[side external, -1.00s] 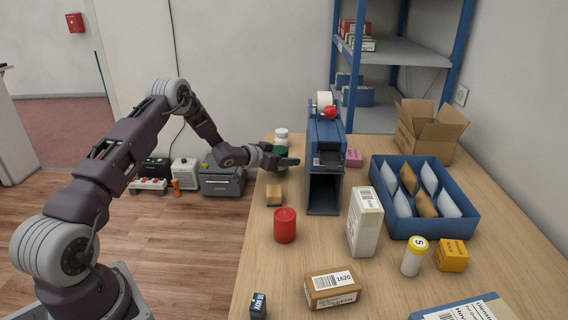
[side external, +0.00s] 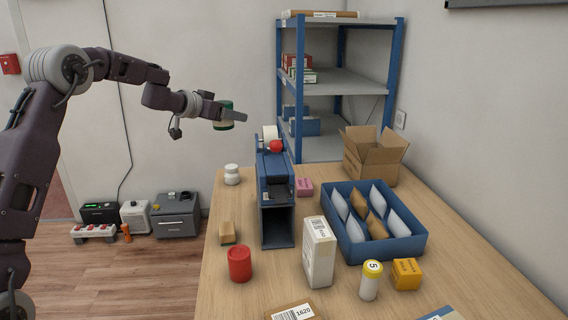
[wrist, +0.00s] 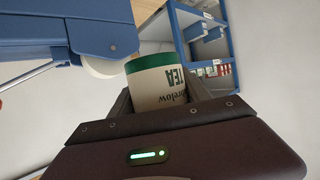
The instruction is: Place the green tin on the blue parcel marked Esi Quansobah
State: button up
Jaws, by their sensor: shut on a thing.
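The green tin (side external: 224,113) is held up in the air by my gripper (side external: 228,117), above the back left part of the counter. In the wrist view the tin (wrist: 158,88) sits between my fingers, with a cream label reading "TEA" upside down. My gripper is shut on it. A blue parcel (side external: 442,315) with a pale label shows only as a sliver at the bottom edge of the side view. Its writing cannot be read here.
A blue tape dispenser (side external: 275,205) with a red knob stands tall near the tin. A red cylinder (side external: 239,264), white carton (side external: 318,250), yellow-capped bottle (side external: 370,281) and orange box (side external: 406,273) stand in front. A blue tray (side external: 415,245) of packets lies right.

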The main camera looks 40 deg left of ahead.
jog(key=r, duration=0.5)
jog(key=shift+w+d+r, duration=0.1)
jog(key=shift+d, duration=0.25)
jog(key=w+d+m+g+h, duration=0.1)
jog(key=d+m+g+h, duration=0.5)
jog(key=d, duration=2.7)
jog(key=s+d+m+g+h, duration=0.2)
jog(key=s+d+m+g, duration=0.15)
jog(key=s+d, duration=0.55)
jog(key=s+d+m+g+h, duration=0.25)
jog(key=s+d+m, duration=0.25)
jog(key=d, duration=0.7)
jog(key=s+d+m+g+h, duration=0.2)
jog(key=s+d+m+h, duration=0.15)
jog(key=s+d, duration=0.55)
jog(key=w+f, duration=0.1)
jog(key=f, duration=0.6)
jog(key=d+f, duration=0.1)
jog(key=f, duration=0.7)
jog(key=w+d+f, duration=0.1)
jog(key=f, duration=0.7)
jog(key=shift+w, duration=0.35)
jog(key=o, duration=1.5)
jog(key=shift+f, duration=0.1)
